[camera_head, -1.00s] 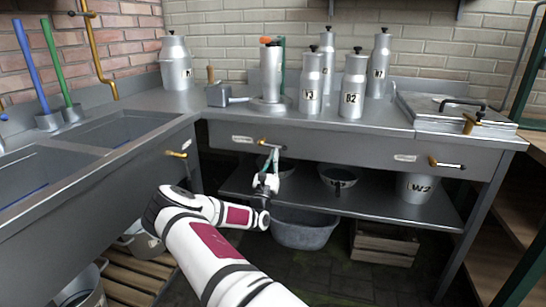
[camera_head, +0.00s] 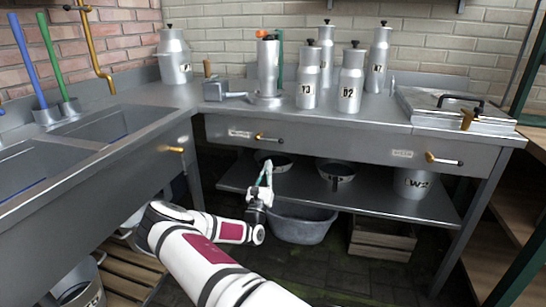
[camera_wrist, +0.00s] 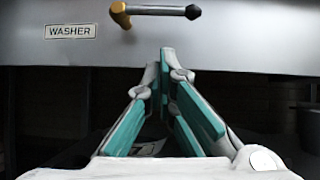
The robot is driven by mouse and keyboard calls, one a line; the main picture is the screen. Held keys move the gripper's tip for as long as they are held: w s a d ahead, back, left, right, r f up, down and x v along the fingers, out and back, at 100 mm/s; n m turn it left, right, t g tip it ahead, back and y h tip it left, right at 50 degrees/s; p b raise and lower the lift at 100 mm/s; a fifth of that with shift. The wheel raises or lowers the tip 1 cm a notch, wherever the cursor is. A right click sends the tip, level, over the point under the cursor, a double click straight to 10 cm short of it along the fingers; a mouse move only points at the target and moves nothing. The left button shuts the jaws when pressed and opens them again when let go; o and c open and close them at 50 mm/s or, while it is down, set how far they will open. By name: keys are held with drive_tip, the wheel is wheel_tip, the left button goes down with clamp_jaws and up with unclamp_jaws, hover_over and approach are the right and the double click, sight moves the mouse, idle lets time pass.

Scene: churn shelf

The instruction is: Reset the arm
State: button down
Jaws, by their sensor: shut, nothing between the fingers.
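My gripper (camera_head: 265,172) is at the end of my white and dark red arm, in front of the counter and just below the front panel (camera_head: 330,148). Its teal-lined fingers, also in the wrist view (camera_wrist: 167,85), point toward the panel and come together at the tips with nothing between them. In the wrist view a brass and dark handle (camera_wrist: 155,11) sits above the fingertips, beside a label reading WASHER (camera_wrist: 71,32). The fingers look apart from the handle.
Several metal cans, among them one marked D2 (camera_head: 350,85), stand on the counter. The lower shelf (camera_head: 380,197) holds pans and a W2 bucket (camera_head: 411,183). A grey tub (camera_head: 300,226) and a wooden crate (camera_head: 382,240) are on the floor. Sinks (camera_head: 115,124) are at left.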

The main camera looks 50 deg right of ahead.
drive_tip(key=p+v, duration=0.1)
drive_tip(key=v, duration=0.5)
drive_tip(key=shift+s+a+f, duration=0.2)
drive_tip(key=shift+s+a, duration=0.05)
